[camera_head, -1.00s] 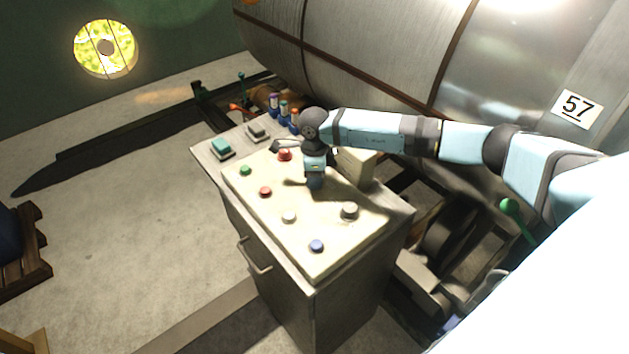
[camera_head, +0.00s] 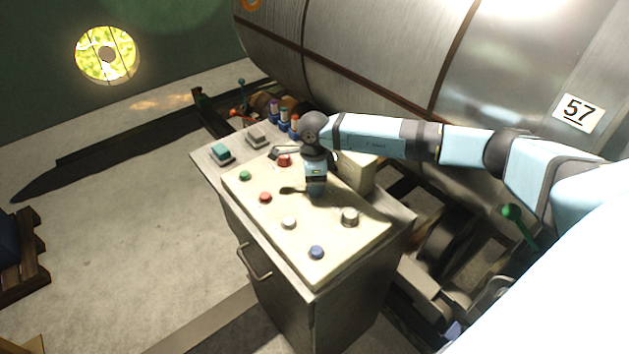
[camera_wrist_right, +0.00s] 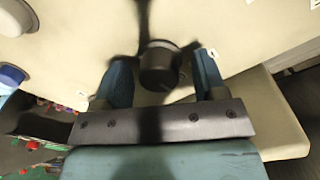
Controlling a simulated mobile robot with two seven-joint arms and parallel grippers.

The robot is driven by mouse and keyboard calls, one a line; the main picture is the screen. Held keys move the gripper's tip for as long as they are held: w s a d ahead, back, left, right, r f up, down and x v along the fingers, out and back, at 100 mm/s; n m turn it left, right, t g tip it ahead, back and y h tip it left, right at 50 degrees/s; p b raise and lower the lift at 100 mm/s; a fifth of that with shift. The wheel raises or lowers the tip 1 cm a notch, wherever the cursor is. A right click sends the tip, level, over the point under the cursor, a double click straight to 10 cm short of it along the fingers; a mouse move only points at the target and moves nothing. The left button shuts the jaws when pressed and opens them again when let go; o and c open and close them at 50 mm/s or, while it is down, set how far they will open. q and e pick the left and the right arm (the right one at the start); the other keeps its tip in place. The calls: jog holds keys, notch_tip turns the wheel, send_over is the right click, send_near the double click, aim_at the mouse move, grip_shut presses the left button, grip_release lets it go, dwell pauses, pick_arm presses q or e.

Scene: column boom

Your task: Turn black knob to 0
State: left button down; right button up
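The black knob (camera_wrist_right: 158,66) is on the cream panel (camera_wrist_right: 90,25) and shows in the right wrist view, between the two blue fingers of my right gripper (camera_wrist_right: 163,62). A finger is on each side of it, with gaps visible, so the gripper is open around or just above the knob. A light mark shows on the knob's lower right rim; its exact setting is unclear. In the head view my right gripper (camera_head: 316,192) points down at the middle of the panel and hides the knob. My left gripper is not in view.
A cream box (camera_head: 357,172) stands behind the gripper. A large metal tank (camera_head: 370,50) is behind the cabinet.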

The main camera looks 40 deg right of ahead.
notch_tip(320, 180, up, 14)
jog(key=b, duration=0.1)
jog(key=shift+w+d, duration=0.15)
jog(key=shift+w, duration=0.05)
dwell(0.7)
